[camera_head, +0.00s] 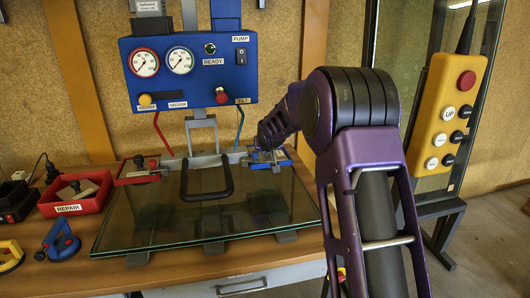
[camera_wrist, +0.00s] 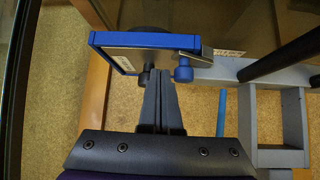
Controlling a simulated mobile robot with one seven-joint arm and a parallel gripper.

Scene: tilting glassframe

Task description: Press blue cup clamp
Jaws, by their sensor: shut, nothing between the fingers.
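The blue cup clamp (camera_head: 270,160) sits at the back right edge of the glass sheet (camera_head: 200,225), partly covered by my purple arm. In the wrist view it shows as a blue-edged plate (camera_wrist: 145,40) with a blue knob (camera_wrist: 183,74) on a lever. My gripper (camera_wrist: 160,76) is shut and empty. Its fingertips appear close beside the blue knob, just left of it, and overlap the plate's lower edge. I cannot tell whether they touch. In the head view the fingertips are hidden behind the arm.
A red clamp (camera_head: 138,170) is at the glass's back left. A black handle bar (camera_head: 207,194) rises over the glass. The blue gauge panel (camera_head: 190,68) hangs behind. A yellow pendant (camera_head: 449,112) hangs right.

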